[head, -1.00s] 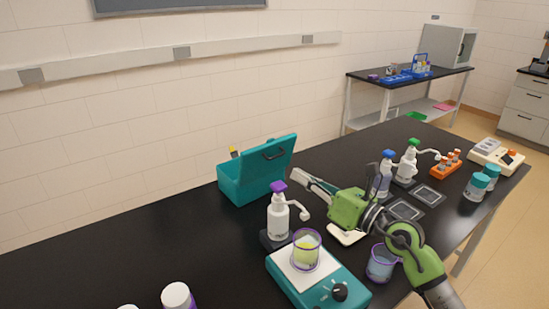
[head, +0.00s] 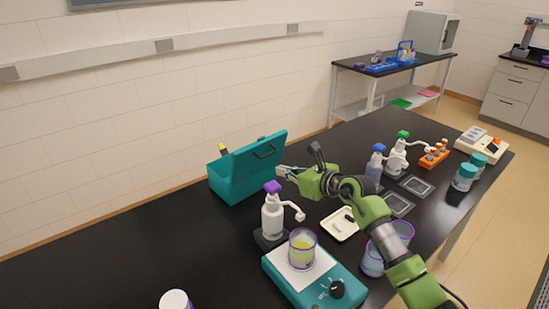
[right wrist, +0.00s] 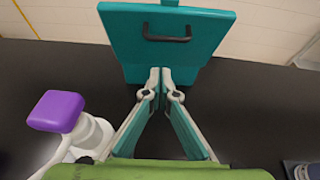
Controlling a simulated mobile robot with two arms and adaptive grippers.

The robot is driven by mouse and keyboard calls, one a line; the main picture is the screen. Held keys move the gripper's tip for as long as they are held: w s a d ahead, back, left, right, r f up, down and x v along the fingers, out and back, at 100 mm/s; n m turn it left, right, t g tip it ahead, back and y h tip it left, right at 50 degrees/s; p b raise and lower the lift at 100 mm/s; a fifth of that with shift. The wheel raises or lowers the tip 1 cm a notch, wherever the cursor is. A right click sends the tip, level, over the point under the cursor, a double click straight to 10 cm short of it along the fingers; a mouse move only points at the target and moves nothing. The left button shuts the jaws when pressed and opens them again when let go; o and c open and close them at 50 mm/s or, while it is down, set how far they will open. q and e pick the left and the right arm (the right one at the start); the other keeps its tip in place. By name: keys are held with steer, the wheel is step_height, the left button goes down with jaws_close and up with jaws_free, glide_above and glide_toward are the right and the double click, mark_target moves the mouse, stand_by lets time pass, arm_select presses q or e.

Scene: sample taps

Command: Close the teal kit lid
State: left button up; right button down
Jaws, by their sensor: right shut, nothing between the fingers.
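The teal kit box (head: 232,188) stands on the black bench near the wall. Its teal kit lid (head: 258,157) is raised, tilted up on the box's right side, with a black handle on its outer face. The lid (right wrist: 190,60) and its handle (right wrist: 167,38) fill the top middle of the right wrist view. My right gripper (head: 281,171) is just right of the lid, pointing at its outer face. In the right wrist view its fingers (right wrist: 160,72) are together and empty, overlapping the lid's lower part; contact cannot be told. My left gripper is not in view.
A white pump bottle with a purple top (head: 272,212) stands in front of the box, left of my gripper. A cream tray (head: 341,224) and a blue-topped bottle (head: 376,162) lie to the right.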

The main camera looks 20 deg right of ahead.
steer(key=w, duration=0.1)
steer(key=w+a+r+p, duration=0.1)
steer(key=w, duration=0.2)
steer(key=shift+a+r+p, duration=0.25)
steer(key=shift+a+p, duration=0.05)
steer(key=shift+a, duration=0.1)
steer(key=shift+d+r, duration=0.1)
